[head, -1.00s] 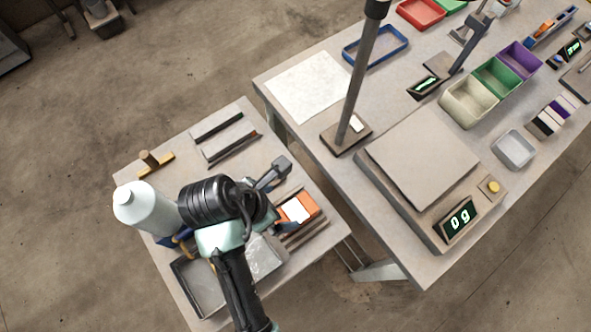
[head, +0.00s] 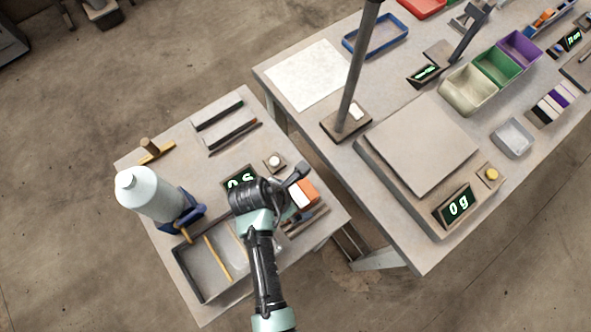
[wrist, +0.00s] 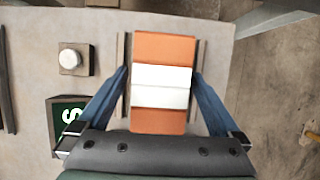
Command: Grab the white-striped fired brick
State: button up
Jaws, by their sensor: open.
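The white-striped fired brick is orange with a white band across its middle. In the wrist view the brick (wrist: 162,75) lies between the two blue fingers of my gripper (wrist: 161,85), with a small gap on each side. My gripper is open around the brick and does not visibly touch it. In the head view the brick (head: 309,192) shows at the right side of the small table, partly hidden by my gripper (head: 300,182).
Thin dark rails (wrist: 122,80) run along both sides of the brick. A small round button (wrist: 69,59) and a green-digit display (wrist: 66,118) are to the left. A white bottle (head: 150,195) and a dark tray (head: 190,275) share the table. A scale (head: 420,145) stands on the larger table.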

jog(key=shift+d+f, duration=0.1)
grip_shut()
dwell(0.5)
